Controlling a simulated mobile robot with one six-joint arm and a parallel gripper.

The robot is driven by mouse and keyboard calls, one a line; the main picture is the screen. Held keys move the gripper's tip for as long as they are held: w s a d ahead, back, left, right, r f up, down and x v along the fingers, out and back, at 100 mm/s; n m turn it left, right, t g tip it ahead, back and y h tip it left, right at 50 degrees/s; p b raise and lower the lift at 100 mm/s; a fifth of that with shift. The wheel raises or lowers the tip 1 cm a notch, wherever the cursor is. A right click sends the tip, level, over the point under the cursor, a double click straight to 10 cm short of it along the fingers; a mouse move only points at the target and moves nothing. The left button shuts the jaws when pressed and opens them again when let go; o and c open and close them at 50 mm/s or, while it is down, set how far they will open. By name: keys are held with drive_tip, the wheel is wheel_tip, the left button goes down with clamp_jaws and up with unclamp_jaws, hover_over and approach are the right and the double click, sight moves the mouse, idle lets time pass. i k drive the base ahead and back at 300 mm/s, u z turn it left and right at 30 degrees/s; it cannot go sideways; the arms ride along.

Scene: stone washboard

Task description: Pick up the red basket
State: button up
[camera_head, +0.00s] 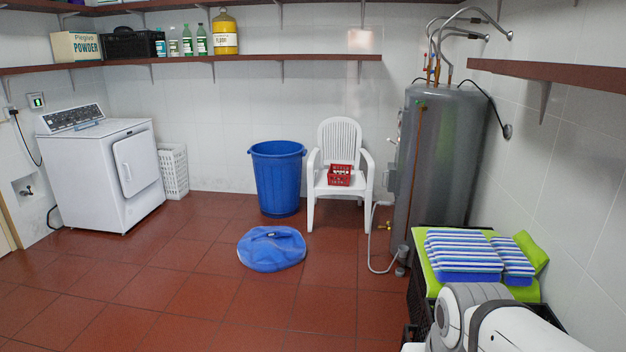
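The red basket (340,175) is small, with openings in its sides. It sits upright on the seat of a white plastic chair (340,140) by the back wall. I cannot make out anything inside it. My gripper is not in view. Only a white and grey part of my arm shows at the bottom right, well apart from the basket.
A blue bin (276,180) stands left of the chair, its blue lid (271,249) on the floor in front. A grey water heater (438,160) stands right of the chair. A black crate (418,300) with towels is at right. The tiled floor (180,290) is clear at left.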

sight(331, 175)
drive_tip(key=k, duration=1.25)
drive_tip(key=u, duration=0.1)
drive_tip(key=i, duration=0.85)
drive_tip(key=u, duration=0.25)
drive_tip(key=i, duration=3.3)
drive_tip(key=z, duration=0.25)
drive_tip(key=i, duration=1.6)
drive_tip(key=z, duration=0.4)
drive_tip(key=i, duration=1.25)
drive_tip(key=z, duration=0.25)
